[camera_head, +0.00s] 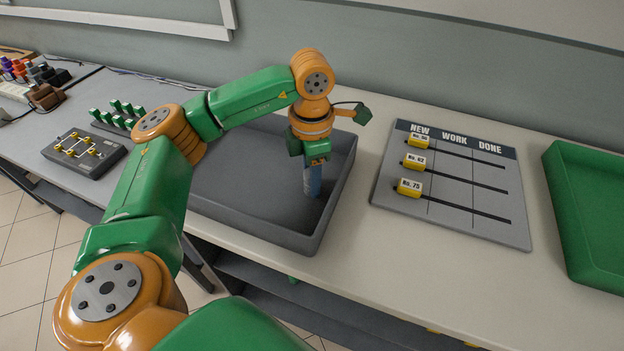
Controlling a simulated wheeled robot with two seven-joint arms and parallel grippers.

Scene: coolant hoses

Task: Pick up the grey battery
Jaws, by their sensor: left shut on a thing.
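My left gripper (311,160) points down over the right part of the dark grey tray (335,206). It is shut on a blue cylinder (312,181), the size and shape of a battery, which stands upright below the fingers inside the tray. The gripper hides its top. I cannot tell whether its lower end touches the tray floor. I cannot make out a plainly grey battery elsewhere in view. My left arm hides part of the tray's left side. My right gripper is not in view.
A grey NEW/WORK/DONE board (465,215) with yellow tags lies to the right, and a green tray (562,214) stands at the far right. At left are a dark box with yellow fittings (84,152) and a rack of green pieces (117,117). Bare table lies between tray and board.

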